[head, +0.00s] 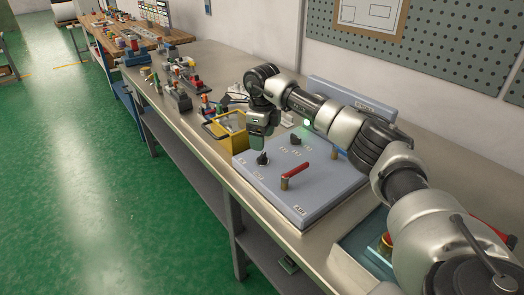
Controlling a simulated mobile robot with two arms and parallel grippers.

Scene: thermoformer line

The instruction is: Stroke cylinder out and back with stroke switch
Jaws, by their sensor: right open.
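A grey-blue control panel (310,200) lies on the bench with small labels too tiny to read. It carries a black knob (262,159) at its left, a second black knob (295,140) farther back, and a red lever (295,170) near the middle. I cannot tell which of these is the stroke switch, and I cannot make out the cylinder. My right gripper (259,143) points down above the panel's back left edge, close to the left black knob. It is open, with nothing seen in it. My left gripper is out of view.
A lit green lamp (307,123) shows beside my right arm, which hides part of the panel's back. A yellow bin (229,142) stands just left of the panel. Several fittings crowd the bench farther left. A blue-rimmed tray (352,246) lies at the right.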

